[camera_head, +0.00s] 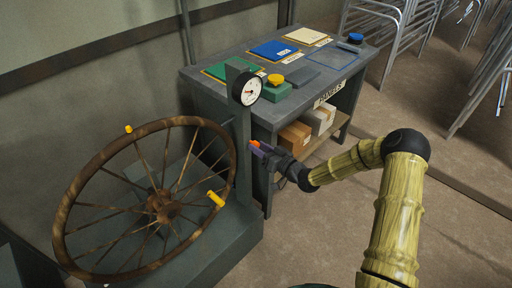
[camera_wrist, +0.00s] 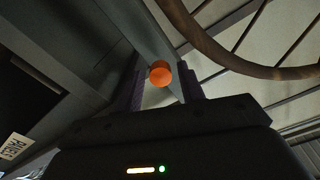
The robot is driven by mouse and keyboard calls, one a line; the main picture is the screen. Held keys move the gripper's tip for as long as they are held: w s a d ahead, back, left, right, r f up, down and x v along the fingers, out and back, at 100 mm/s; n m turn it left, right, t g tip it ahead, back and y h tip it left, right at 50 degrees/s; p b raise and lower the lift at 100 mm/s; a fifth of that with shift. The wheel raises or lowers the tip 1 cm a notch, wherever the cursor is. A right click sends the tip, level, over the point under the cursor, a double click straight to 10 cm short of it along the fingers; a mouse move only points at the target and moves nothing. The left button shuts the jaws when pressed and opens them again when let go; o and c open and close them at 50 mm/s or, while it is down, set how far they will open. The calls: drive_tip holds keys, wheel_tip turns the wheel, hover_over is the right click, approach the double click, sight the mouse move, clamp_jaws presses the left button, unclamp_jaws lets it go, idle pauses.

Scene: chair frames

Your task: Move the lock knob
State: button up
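An orange lock knob (camera_head: 255,143) is on the grey post (camera_head: 242,165) that stands beside the large spoked wheel. In the wrist view the round orange knob (camera_wrist: 160,74) shows ahead, between my two fingers. My gripper (camera_head: 263,149) points left at the knob, close to the post. In the wrist view my gripper (camera_wrist: 165,88) is open, with a dark purple finger on each side of the knob. Space shows beside the knob, and I cannot tell whether a finger touches it.
The wooden wheel (camera_head: 160,205) with yellow handles stands left of the post. A dial gauge (camera_head: 246,89) is on the post's upper part. A grey table (camera_head: 330,80) with coloured panels and boxes below is behind. Metal chair frames (camera_head: 385,25) fill the back right; floor in front is clear.

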drive_tip(key=c, duration=0.8)
clamp_jaws()
drive_tip(key=shift+w+a, duration=0.45)
drive_tip(key=shift+a, duration=0.05)
drive_tip(key=o, duration=1)
unclamp_jaws()
drive_tip(key=p+v, duration=0.1)
drive_tip(key=v, duration=1.6)
drive_tip(key=shift+s+d, duration=0.2)
